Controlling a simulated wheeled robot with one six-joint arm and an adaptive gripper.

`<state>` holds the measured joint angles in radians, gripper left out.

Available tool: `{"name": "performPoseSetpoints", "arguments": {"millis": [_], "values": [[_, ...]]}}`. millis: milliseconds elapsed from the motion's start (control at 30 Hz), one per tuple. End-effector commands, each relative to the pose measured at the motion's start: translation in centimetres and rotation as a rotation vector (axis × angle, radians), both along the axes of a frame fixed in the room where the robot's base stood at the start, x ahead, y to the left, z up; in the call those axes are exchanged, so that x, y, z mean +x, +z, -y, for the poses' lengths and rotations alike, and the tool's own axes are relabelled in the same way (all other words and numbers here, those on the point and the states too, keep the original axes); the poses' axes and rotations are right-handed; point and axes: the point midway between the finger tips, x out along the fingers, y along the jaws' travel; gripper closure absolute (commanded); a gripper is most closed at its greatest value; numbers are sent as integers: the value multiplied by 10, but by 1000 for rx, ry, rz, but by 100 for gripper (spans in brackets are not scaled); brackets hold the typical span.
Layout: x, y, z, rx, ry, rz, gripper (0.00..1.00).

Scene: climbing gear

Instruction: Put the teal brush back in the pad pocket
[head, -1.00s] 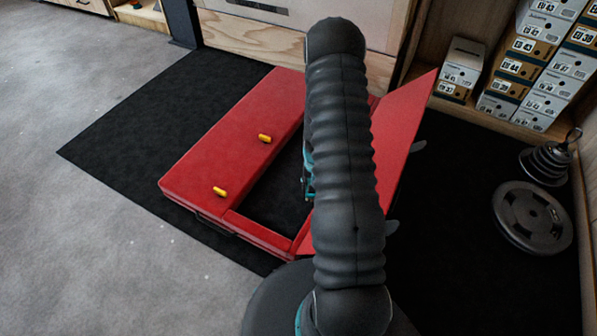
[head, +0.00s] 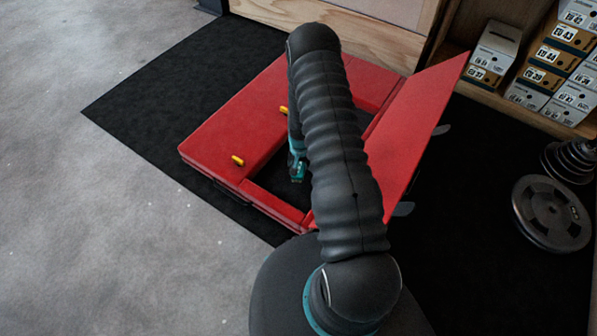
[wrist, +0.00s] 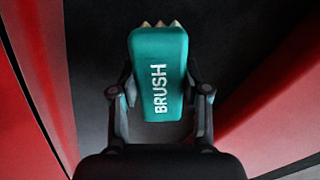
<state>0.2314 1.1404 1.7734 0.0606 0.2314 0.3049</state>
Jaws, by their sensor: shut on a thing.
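The teal brush (wrist: 157,75) is between the fingers of my gripper (wrist: 160,95) in the wrist view. The word BRUSH shows on its face and pale bristle tips show at its far end. My gripper is shut on it. In the head view my gripper (head: 298,172) hangs over the dark opening in the red pad (head: 225,135), partly hidden by my arm. In the wrist view the brush is over a dark surface, with red pad walls at left and right. The pad pocket cannot be made out for certain.
A red flap (head: 415,130) stands tilted at the right of the pad. Yellow pieces, one clear (head: 238,160), lie on the pad's left part. Weight plates (head: 552,213) lie on the black mat at right. Shoe boxes (head: 545,75) fill a shelf behind. Grey floor is free at left.

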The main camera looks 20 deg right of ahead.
Motion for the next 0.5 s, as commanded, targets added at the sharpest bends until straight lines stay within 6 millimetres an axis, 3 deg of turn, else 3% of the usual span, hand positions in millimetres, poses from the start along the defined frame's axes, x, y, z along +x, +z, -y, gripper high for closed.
{"name": "performPoseSetpoints", "arguments": {"millis": [200,500], "values": [[0,-28,0,0,0,0,86],[0,-30,0,-1,0,1,86]]}}
